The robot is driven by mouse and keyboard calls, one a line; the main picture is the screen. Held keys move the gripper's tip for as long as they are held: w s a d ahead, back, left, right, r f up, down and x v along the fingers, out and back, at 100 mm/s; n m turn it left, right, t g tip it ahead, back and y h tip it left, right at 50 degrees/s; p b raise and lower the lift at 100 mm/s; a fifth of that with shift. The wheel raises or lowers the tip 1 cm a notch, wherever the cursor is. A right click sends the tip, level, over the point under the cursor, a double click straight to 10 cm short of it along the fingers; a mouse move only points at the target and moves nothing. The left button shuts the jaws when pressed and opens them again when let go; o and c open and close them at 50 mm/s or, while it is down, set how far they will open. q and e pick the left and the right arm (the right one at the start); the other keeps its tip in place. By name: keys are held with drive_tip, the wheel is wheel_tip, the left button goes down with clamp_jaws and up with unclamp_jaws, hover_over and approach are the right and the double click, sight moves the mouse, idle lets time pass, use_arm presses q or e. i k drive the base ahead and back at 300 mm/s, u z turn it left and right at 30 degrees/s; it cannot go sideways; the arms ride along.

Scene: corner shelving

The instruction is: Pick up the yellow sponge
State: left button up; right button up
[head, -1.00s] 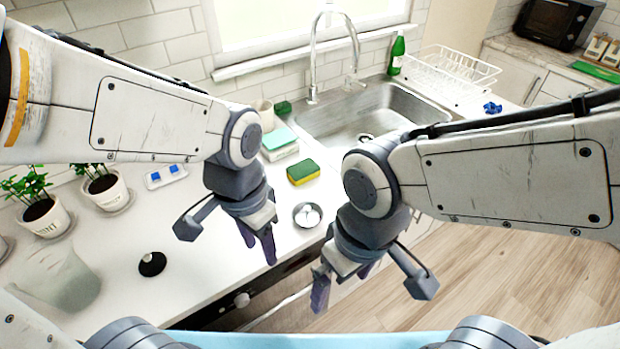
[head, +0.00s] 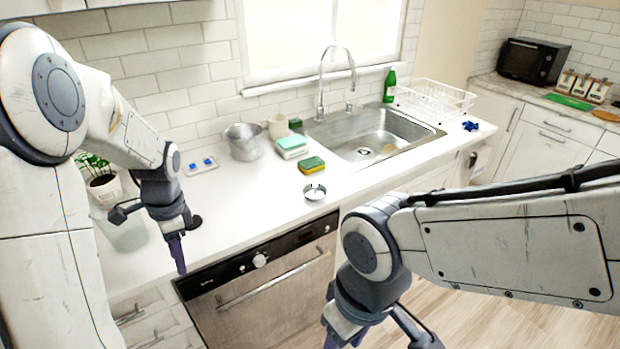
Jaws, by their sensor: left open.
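The yellow sponge (head: 312,168) has a green top and yellow sides. It lies on the white counter in front of the sink's left end, with nothing touching it from my arms. My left gripper (head: 178,252) is open and empty, pointing down over the counter's front edge, left of and nearer than the sponge. My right gripper (head: 336,338) is at the bottom edge, in front of the counter and below the sponge. Its fingertips are cut off by the frame, so its opening cannot be judged.
A small metal bowl (head: 314,191) stands just in front of the sponge. Teal-and-white sponges (head: 291,147), a metal pot (head: 243,142) and a beige cup (head: 278,127) stand behind it. The sink (head: 375,135) is to the right. Counter left of the bowl is clear.

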sight(309, 165)
drive_tip(key=z, duration=0.85)
drive_tip(key=i, duration=2)
drive_tip(key=u, duration=0.7)
